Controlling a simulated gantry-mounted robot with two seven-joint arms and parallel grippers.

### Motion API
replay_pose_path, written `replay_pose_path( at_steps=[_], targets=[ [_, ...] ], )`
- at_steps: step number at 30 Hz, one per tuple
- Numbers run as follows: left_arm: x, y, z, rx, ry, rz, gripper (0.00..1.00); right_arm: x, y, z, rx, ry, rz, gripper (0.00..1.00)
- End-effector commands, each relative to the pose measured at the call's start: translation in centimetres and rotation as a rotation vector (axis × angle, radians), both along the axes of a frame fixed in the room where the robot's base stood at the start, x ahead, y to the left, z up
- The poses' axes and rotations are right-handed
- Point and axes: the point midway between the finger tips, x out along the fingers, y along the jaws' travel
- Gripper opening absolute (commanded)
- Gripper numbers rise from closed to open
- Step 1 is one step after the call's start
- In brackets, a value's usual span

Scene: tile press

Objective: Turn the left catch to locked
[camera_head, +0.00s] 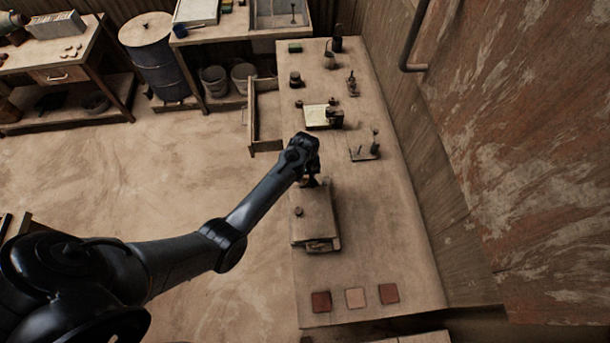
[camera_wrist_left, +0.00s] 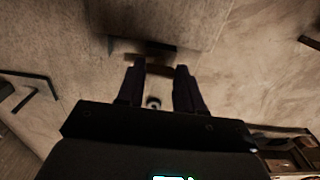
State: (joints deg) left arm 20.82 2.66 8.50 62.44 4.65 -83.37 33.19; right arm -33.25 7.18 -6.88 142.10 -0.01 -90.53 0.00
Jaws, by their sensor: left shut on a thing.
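A wooden-looking press block (camera_head: 314,222) lies on the long bench, with a small round dark knob (camera_head: 298,211) on its left part. My left gripper (camera_head: 311,182) reaches down at the far end of this block. In the left wrist view its two fingers (camera_wrist_left: 161,68) are shut on a small brown bar (camera_wrist_left: 160,71), which appears to be the catch. A dark flat piece (camera_wrist_left: 145,47) lies just beyond the fingertips. The gripper hides most of the catch in the head view, and I cannot tell its turned position. My right gripper is in neither view.
Three square tiles (camera_head: 355,298) lie at the near end of the bench (camera_head: 400,240). A pale plate fixture (camera_head: 317,116) and several small tools stand farther back. An open drawer (camera_head: 264,118) juts out at the left. The wall bounds the right side.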

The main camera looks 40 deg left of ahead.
Motion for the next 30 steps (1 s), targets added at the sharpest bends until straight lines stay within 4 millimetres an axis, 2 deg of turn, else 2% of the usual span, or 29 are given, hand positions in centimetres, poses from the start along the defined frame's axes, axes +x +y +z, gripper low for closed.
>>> replay_pose_path(
  at_steps=[8, 14, 30],
  targets=[
    [0.0, 0.0, 0.1, 0.000, 0.001, -0.020, 0.06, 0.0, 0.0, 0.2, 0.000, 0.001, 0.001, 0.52],
    [0.0, 0.0, 0.2, 0.000, 0.001, -0.098, 0.06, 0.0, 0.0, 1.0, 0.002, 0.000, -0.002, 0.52],
    [0.0, 0.1, 0.2, 0.001, 0.002, -0.568, 0.06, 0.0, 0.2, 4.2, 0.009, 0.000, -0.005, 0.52]
  ],
)
